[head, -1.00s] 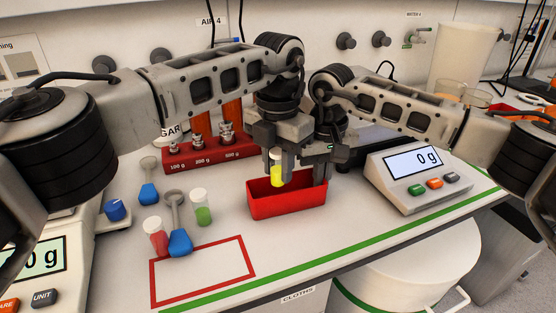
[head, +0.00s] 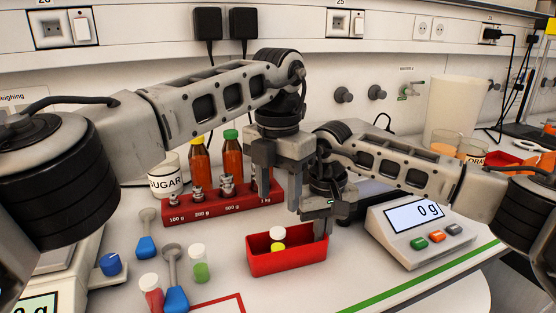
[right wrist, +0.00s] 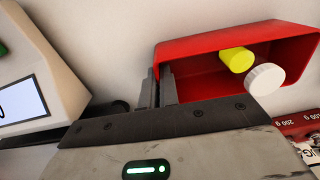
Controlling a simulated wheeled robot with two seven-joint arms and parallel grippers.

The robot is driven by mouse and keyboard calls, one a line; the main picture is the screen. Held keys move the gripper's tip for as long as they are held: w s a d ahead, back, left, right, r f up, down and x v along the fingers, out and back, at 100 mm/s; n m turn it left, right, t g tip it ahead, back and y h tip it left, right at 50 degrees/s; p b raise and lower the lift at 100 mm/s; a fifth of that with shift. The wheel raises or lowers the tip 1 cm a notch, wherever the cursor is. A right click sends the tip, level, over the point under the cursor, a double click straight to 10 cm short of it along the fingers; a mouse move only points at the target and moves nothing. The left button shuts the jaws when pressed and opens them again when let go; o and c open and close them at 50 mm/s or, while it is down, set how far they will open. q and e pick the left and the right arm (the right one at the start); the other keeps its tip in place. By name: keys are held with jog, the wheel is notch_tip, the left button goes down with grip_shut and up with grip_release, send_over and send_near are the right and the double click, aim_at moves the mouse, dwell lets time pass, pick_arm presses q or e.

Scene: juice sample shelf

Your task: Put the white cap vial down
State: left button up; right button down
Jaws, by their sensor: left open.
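The white cap vial (head: 277,234), with yellow contents, is inside the red tray (head: 287,265). In the right wrist view its yellow body (right wrist: 236,59) and white cap (right wrist: 265,79) show within the tray; whether it stands quite upright is unclear. My left gripper (head: 278,192) is open and empty, above the tray and apart from the vial. My right gripper (head: 318,220) is at the tray's right end. In the right wrist view its fingers (right wrist: 160,88) are close together at the tray's end wall and appear shut on it.
A red weight rack (head: 215,210) and brown bottles (head: 233,160) are behind. A scale (head: 420,232) reading 0 g stands at right.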

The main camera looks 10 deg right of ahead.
pick_arm(q)
notch_tip(320, 180, up, 6)
jog(key=shift+r, duration=0.2)
dwell(0.3)
pick_arm(e)
jog(key=c, duration=1.6)
grip_release()
